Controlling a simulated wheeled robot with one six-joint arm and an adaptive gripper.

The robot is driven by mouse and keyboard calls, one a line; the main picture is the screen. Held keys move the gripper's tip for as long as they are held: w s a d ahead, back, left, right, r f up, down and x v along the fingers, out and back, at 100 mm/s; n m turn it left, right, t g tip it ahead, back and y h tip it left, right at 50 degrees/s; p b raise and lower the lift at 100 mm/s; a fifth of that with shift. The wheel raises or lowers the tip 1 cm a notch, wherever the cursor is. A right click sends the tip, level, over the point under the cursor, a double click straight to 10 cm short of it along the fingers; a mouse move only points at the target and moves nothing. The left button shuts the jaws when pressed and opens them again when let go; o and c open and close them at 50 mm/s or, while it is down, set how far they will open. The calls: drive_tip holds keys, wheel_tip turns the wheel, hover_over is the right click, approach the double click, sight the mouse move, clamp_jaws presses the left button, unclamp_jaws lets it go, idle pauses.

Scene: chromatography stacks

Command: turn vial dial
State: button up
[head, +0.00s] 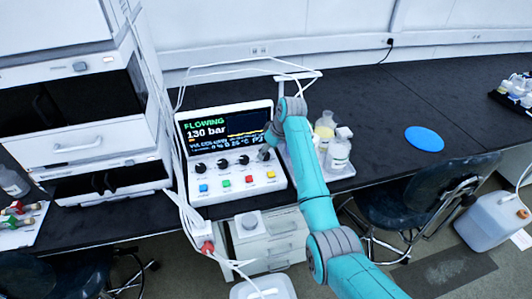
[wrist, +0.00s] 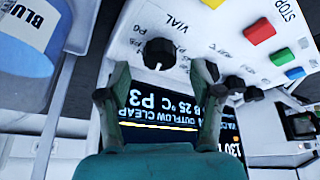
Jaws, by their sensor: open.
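The vial dial (wrist: 158,53) is a round black knob on the white control panel, with "VIAL" and P-number labels around it. It shows upside down in the wrist view. In the head view it appears to be the rightmost knob (head: 264,154), partly covered by my arm's end. My gripper (wrist: 160,75) is open, its two dark green fingers on either side of the dial's width. The dial shows just beyond the fingertips, with nothing between the fingers. I cannot tell whether they touch it. The panel's screen (head: 226,127) reads "FLOWING" and "130 bar"; the wrist view shows "P3".
Other black knobs (head: 222,164) sit left of the dial. Blue, green, red and yellow buttons (head: 250,178) lie below. Bottles (head: 338,155) stand on a tray right of the panel, close to my arm. A chromatography stack (head: 90,130) stands left. The bench near the blue disc (head: 425,139) is clear.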

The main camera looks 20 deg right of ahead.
drive_tip(key=shift+x, duration=1.25)
drive_tip(key=c, duration=1.1)
drive_tip(key=shift+c, duration=0.2)
